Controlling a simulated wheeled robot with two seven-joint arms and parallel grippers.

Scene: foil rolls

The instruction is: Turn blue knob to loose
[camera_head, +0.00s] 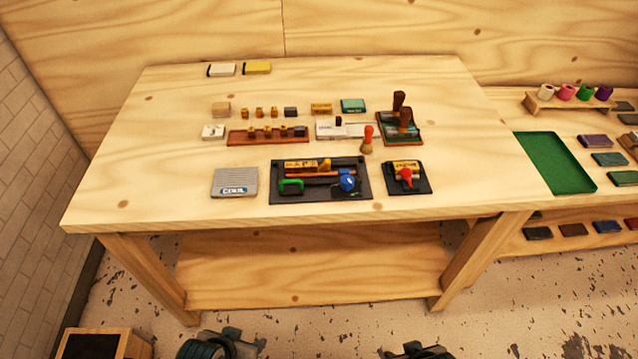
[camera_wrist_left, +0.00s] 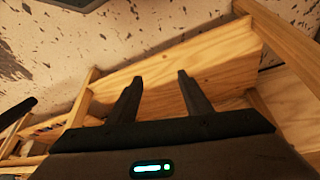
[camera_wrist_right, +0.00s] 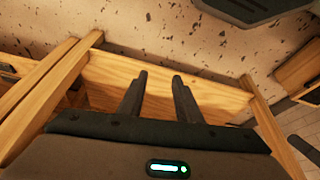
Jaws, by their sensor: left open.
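The blue knob (camera_head: 348,183) is at the right end of a dark plate-like machine (camera_head: 321,190) near the front of the table. A green handle (camera_head: 290,186) is at the machine's left side and an orange bar runs across it. The knob's setting is too small to read. My left gripper (camera_wrist_left: 160,82) is open and empty in the left wrist view, with the table's wooden underside parts beyond it. My right gripper (camera_wrist_right: 160,80) is open and empty in the right wrist view. Both arms show at the bottom of the head view, below the table and away from the knob.
A grey labelled pad (camera_head: 234,182) lies left of the machine, and a small black unit with a red knob (camera_head: 406,177) lies right. An orange-topped stamp (camera_head: 367,140) stands behind. The table's front edge (camera_head: 300,223) lies between my arms and the machine.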

